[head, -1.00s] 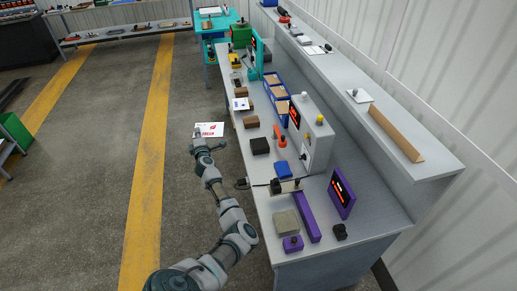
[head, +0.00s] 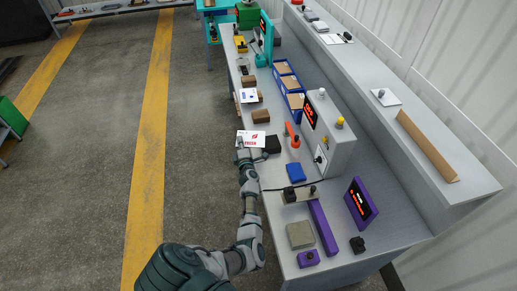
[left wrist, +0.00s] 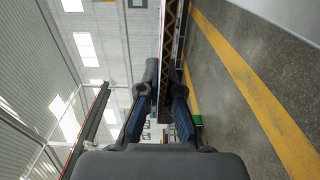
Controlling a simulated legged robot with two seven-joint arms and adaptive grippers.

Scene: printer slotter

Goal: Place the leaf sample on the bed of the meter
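A white card (head: 252,138) with a red mark and red lettering, likely the leaf sample, is at the tip of my left gripper (head: 241,146) in the head view. It shows over the bench's left edge, in front of a black block. In the left wrist view my left gripper (left wrist: 164,85) has its two fingers close together on a thin upright thing seen edge-on. Which device is the meter is not clear; a grey box with a red display (head: 325,132) and a purple display (head: 361,203) both stand on the bench. My right gripper is not in view.
The bench (head: 393,233) is crowded: a black block (head: 272,145), a blue block (head: 296,173), an orange handle (head: 292,136), a purple bar (head: 323,229) and a grey-green pad (head: 300,235). Blue bins (head: 289,84) stand behind.

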